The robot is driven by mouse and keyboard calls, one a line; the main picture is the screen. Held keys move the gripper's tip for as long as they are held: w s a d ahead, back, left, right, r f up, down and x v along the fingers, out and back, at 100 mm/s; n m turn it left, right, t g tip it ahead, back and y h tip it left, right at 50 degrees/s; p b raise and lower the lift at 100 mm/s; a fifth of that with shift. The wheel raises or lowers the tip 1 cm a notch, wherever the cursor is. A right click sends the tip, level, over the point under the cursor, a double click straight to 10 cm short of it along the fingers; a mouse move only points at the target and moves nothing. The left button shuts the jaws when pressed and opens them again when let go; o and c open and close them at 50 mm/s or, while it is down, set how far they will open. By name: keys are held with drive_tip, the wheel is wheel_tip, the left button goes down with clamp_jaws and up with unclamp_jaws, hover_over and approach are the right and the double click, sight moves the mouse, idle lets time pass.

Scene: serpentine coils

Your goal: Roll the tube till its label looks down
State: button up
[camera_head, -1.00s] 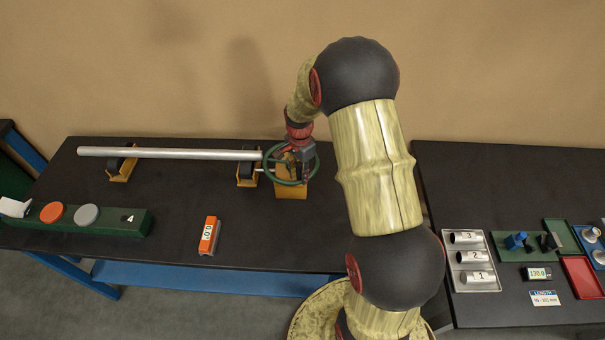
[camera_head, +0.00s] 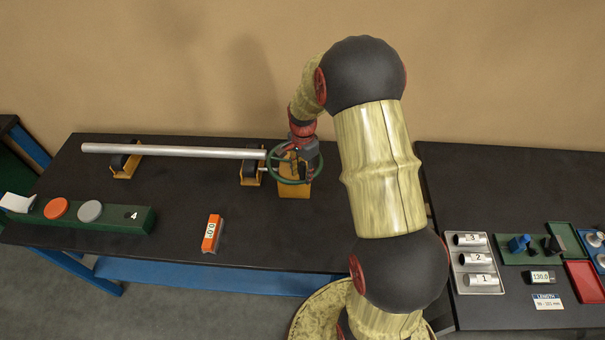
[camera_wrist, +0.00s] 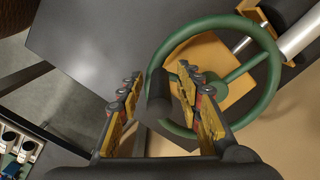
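A long silver tube (camera_head: 175,151) lies level across two yellow roller stands, one near its left end (camera_head: 124,168) and one near its right end (camera_head: 252,175). I see no label on its visible side. A green handwheel (camera_head: 272,171) stands at the right end on a yellow bracket (camera_head: 294,190); it also shows in the wrist view (camera_wrist: 271,92). My gripper (camera_wrist: 158,95) is at the handwheel's rim. Its two fingers are apart, with the wheel's black handle (camera_wrist: 158,92) between them. A gap shows on the handle's left; the right finger is close to it, contact unclear.
A green box (camera_head: 110,217) with an orange button (camera_head: 56,208) and a grey button (camera_head: 90,211) lies at the front left. An orange device (camera_head: 211,234) with a small display stands right of it. Numbered cylinders sit in a tray (camera_head: 456,281) on the right table.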

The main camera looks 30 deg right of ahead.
wheel_tip(320, 180, up, 11)
drive_tip(key=shift+r, duration=0.2)
idle(0.6)
drive_tip(key=shift+n, duration=0.8)
drive_tip(key=s+a+r+n+t+b, duration=0.2)
drive_tip(key=s+a+n+b, duration=0.4)
drive_tip(key=s+a, duration=0.3)
drive_tip(key=s+a+r+n+t+b, duration=0.3)
drive_tip(key=s+a+n+b, duration=0.3)
drive_tip(key=s, duration=0.8)
drive_tip(key=shift+a+r+n+t, duration=0.3)
drive_tip(key=shift+a+r+n, duration=0.3)
drive_tip(key=shift+a+n, duration=1)
